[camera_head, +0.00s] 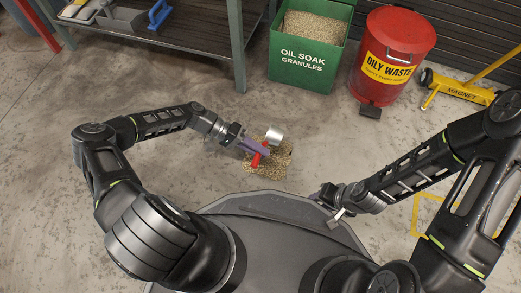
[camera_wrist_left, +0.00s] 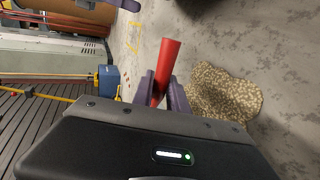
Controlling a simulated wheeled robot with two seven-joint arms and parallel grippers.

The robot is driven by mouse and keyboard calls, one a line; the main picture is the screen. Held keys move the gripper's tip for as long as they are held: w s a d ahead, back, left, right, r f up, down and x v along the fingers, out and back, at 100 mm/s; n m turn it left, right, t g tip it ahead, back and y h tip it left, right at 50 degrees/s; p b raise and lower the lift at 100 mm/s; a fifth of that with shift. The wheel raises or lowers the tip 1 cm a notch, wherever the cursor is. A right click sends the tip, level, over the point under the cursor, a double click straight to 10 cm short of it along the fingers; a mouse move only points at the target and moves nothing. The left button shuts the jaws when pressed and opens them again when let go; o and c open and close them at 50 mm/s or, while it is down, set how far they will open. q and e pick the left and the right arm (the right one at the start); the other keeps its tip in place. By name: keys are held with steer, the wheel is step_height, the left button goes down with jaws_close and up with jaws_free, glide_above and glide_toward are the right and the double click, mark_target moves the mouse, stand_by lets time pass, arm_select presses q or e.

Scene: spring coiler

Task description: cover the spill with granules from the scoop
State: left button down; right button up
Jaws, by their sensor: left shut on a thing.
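My left gripper (camera_head: 254,148) is shut on the red handle of the scoop (camera_head: 257,157). The scoop's metal head (camera_head: 274,134) is held above the floor, beside the upper edge of the granules. In the left wrist view the red handle (camera_wrist_left: 167,65) stands between the purple fingers (camera_wrist_left: 164,92). A patch of tan granules (camera_head: 268,167) lies on the floor below the scoop, and it also shows in the left wrist view (camera_wrist_left: 226,93). I cannot tell how much spill shows under it. My right gripper (camera_head: 328,198) is low beside my base; its opening is unclear.
A green oil soak granules bin (camera_head: 304,62) stands at the back, filled with granules. A red oily waste can (camera_head: 391,58) and a yellow magnet sweeper (camera_head: 460,88) stand to its right. A workbench (camera_head: 190,34) is at the back left. The floor around the granules is clear.

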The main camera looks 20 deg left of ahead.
mark_target(256, 161)
arm_select(q)
steer(key=shift+s+r+p, duration=0.2)
steer(key=shift+s+p, duration=0.65)
steer(key=shift+s, duration=0.55)
steer(key=shift+s+a+f, duration=0.1)
steer(key=shift+s+f, duration=0.05)
steer(key=shift+s, duration=0.45)
steer(key=shift+w, duration=0.1)
steer(key=shift+w+d+f, duration=0.1)
steer(key=shift+w+d, duration=0.55)
steer(key=shift+d, duration=0.2)
steer(key=shift+w+d+b, duration=0.2)
steer(key=shift+b, duration=0.1)
